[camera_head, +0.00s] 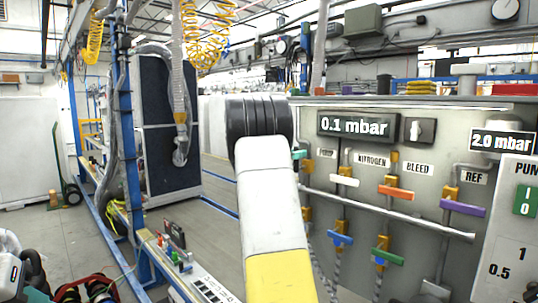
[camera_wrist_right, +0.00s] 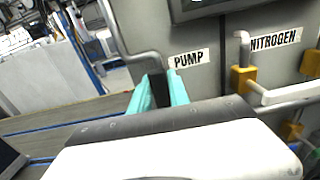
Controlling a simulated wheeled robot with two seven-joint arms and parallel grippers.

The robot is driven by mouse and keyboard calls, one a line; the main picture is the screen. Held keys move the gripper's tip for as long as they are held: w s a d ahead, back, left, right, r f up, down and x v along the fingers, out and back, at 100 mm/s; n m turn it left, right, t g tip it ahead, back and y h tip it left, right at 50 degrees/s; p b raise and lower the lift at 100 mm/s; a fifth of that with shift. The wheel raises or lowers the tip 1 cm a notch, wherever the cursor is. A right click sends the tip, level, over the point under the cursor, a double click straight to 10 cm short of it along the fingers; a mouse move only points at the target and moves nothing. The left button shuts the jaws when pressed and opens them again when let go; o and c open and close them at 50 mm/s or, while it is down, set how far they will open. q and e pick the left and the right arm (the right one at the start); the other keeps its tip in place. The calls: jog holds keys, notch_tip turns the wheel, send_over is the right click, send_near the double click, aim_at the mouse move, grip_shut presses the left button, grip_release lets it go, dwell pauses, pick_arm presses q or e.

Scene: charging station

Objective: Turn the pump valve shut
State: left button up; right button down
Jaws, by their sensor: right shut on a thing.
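The valve panel (camera_head: 430,140) stands at the right in the head view. The PUMP label (camera_head: 325,153) is at its left and also shows in the wrist view (camera_wrist_right: 189,59). My right gripper (camera_head: 299,154) is just left of this label, mostly hidden by my arm. In the wrist view, its teal fingers (camera_wrist_right: 161,85) close at the foot of the grey pipe (camera_wrist_right: 150,57) left of the label. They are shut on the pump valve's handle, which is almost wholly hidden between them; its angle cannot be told. My left gripper is not in view.
The nitrogen valve's white handle (camera_head: 344,180) is close on the right. The orange handle (camera_head: 396,192), purple handle (camera_head: 464,208), blue handle (camera_head: 340,238) and green handle (camera_head: 388,257) share the panel. A grey rail (camera_head: 400,217) crosses it.

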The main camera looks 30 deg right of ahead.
jog(key=shift+s, duration=0.1)
jog(key=shift+s+d+f+m, duration=0.1)
jog(key=shift+s+m, duration=0.35)
jog(key=shift+m, duration=0.65)
jog(key=s+f+m, duration=0.1)
jog(key=m, duration=0.3)
jog(key=s+d+f+m, duration=0.1)
jog(key=s+f+m, duration=0.1)
jog(key=m, duration=0.2)
jog(key=s+f+m, duration=0.1)
jog(key=m, duration=0.3)
jog(key=shift+s+d+f, duration=0.15)
jog(key=shift+s+f, duration=0.05)
jog(key=shift+s+f+m, duration=0.1)
jog(key=shift+f+m, duration=0.3)
jog(key=shift+m, duration=0.5)
jog(key=shift+f+m, duration=0.4)
jog(key=shift+m, duration=0.5)
jog(key=c, duration=1.2)
grip_release()
jog(key=shift+c, duration=0.2)
